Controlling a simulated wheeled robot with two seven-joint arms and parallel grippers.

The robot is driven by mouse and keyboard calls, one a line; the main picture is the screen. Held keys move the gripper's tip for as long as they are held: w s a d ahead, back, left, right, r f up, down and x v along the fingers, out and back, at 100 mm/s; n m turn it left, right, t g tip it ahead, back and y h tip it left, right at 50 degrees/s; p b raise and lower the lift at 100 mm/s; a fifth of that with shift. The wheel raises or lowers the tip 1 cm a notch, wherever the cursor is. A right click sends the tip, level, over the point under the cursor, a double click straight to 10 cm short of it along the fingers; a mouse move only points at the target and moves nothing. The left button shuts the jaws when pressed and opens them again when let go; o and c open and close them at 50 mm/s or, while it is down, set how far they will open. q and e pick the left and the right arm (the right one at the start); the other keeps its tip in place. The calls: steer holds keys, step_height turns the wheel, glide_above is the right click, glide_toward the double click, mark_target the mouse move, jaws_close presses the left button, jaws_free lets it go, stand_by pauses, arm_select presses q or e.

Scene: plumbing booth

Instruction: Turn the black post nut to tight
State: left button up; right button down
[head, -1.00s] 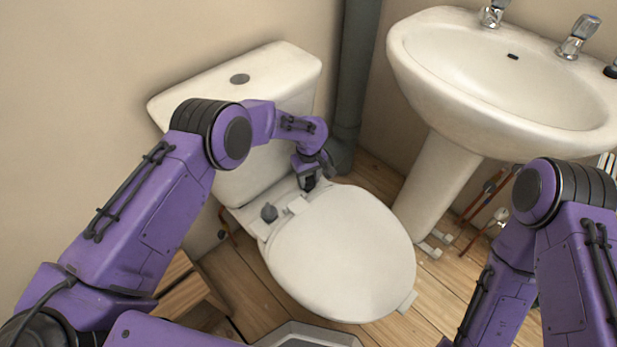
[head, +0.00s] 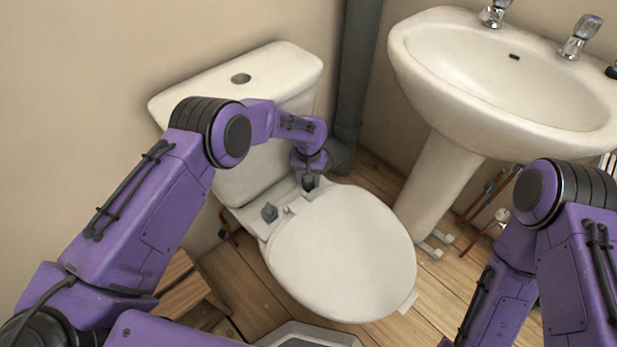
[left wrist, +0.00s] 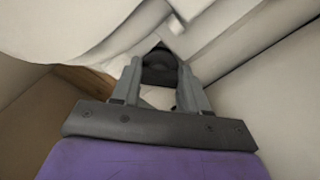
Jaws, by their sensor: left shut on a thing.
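The black post nut (left wrist: 158,68) sits between the two grey fingertips in the left wrist view. My left gripper (left wrist: 160,72) is shut on it. In the head view my left gripper (head: 309,184) points down at the back right corner of the toilet seat, by the hinge, and largely hides the nut there. The white toilet lid (head: 345,255) is down. My right arm shows at the right, but its gripper is out of view.
The cistern (head: 245,125) rises close behind my left gripper. A grey waste pipe (head: 355,80) stands right of it. The basin (head: 500,75) and its pedestal (head: 435,185) are at the right. Wooden floor (head: 235,285) surrounds the toilet.

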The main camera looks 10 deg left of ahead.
arm_select(q)
steer(key=shift+m, duration=0.8)
steer(key=o, duration=1.1)
step_height(320, 180, up, 10)
steer(key=shift+r+p, duration=0.25)
steer(key=shift+p, duration=0.75)
